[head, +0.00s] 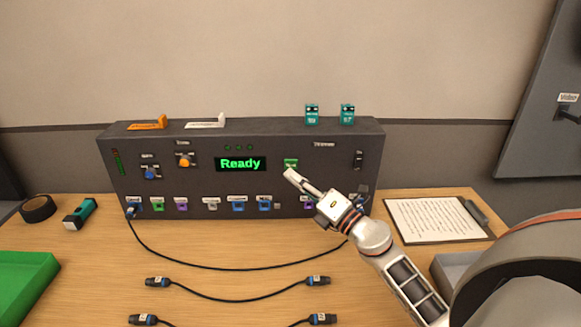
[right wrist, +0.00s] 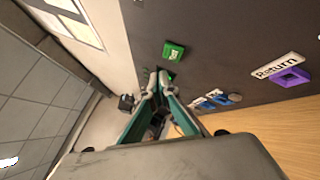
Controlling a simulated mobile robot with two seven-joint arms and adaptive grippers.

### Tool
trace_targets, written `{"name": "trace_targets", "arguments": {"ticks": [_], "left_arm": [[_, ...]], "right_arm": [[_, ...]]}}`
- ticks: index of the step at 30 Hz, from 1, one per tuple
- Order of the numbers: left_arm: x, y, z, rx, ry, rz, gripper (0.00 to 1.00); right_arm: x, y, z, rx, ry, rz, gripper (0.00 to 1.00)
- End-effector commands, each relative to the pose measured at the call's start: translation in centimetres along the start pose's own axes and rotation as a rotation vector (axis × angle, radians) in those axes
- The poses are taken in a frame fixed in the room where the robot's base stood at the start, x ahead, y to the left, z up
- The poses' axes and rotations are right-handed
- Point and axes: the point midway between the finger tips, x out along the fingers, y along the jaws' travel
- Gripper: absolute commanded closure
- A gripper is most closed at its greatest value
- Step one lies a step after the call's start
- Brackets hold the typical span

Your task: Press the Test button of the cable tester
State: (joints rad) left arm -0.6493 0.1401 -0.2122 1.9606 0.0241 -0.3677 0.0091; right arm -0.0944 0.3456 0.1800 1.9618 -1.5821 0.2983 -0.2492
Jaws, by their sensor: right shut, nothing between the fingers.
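The cable tester (head: 250,187) is a dark box standing upright at the back of the table, its display (head: 240,163) reading "Ready" in green. The green Test button (head: 291,163) is on its front, right of the display. It also shows in the right wrist view as a green square button (right wrist: 173,50) with a label. My right gripper (head: 289,174) is shut and empty, its tips just below the button in the head view. In the right wrist view its fingertips (right wrist: 157,76) are together, apart from the button in the picture. Their distance from the panel is unclear. My left gripper is not in view.
A row of coloured sockets runs along the tester's lower front, with a black cable (head: 230,268) looping from it. Loose cables (head: 235,299) lie in front. A clipboard (head: 436,220) lies at right, a green tray (head: 22,282) at left. Two teal boxes (head: 312,115) (head: 347,115) stand on top.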

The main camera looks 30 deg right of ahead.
Motion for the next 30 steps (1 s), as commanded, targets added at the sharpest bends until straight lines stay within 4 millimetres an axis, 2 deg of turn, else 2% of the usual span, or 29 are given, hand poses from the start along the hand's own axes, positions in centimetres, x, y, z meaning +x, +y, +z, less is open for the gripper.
{"name": "trace_targets", "arguments": {"ticks": [9,30], "left_arm": [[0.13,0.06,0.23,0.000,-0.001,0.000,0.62],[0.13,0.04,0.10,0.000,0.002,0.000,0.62]], "right_arm": [[1.29,-0.91,0.93,-0.001,0.000,0.000,1.00],[1.32,-0.91,0.96,0.000,0.000,0.000,1.00]]}}
